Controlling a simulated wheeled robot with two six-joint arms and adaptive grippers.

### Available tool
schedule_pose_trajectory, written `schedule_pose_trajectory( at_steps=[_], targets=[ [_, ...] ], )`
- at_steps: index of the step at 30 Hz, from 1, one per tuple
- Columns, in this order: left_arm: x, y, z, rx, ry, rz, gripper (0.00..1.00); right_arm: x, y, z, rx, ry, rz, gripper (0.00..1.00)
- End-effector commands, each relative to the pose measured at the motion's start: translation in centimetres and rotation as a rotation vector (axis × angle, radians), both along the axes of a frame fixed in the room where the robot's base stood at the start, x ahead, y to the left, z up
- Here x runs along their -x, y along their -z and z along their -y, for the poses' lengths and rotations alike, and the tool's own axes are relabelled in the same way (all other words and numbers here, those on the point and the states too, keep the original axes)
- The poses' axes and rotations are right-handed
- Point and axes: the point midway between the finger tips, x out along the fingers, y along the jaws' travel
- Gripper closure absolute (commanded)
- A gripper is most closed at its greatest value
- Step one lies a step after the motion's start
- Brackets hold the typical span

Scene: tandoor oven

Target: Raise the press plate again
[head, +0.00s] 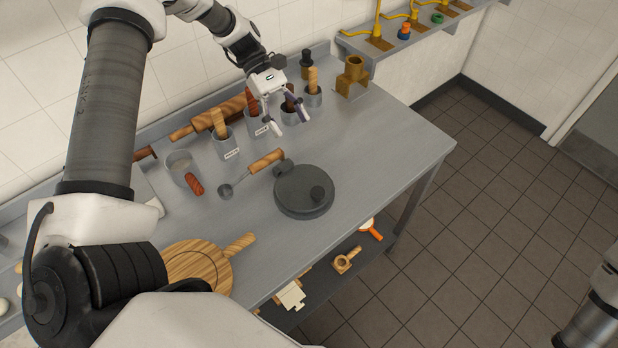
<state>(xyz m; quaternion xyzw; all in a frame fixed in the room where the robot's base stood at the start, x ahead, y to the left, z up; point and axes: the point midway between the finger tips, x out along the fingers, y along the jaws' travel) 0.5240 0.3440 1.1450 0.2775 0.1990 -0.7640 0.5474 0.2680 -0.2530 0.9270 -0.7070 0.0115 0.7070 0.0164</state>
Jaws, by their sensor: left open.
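The dark grey round press (304,190) stands on the steel table, right of the ladle. My left gripper (292,127) is open and empty, above the back of the table near the utensil cups. It is behind the press in the view and apart from it. My right gripper is out of view; only part of my arm shows at the lower right.
A ladle (226,191) with a wooden handle lies just left of the press. Metal cups (226,145) with wooden tools line the back, beside a rolling pin (205,119). A round wooden board (195,268) lies at the front left. The table's right part is clear.

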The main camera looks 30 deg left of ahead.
Motion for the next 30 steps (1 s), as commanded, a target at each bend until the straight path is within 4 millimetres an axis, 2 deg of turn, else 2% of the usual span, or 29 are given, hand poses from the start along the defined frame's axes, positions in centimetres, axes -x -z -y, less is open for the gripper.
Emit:
schedule_pose_trajectory(
  at_steps=[13, 20, 30],
  targets=[
    [-1.1, -2.6, -3.0, 0.0, -0.002, 0.003, 0.35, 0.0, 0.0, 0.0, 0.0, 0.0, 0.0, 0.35],
    [-1.2, -3.4, -3.7, 0.0, 0.0, 0.002, 0.35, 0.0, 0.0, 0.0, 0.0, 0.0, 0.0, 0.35],
    [-2.0, -7.3, -5.7, -0.001, -0.001, 0.003, 0.35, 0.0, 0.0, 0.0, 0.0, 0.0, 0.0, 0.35]
  ],
)
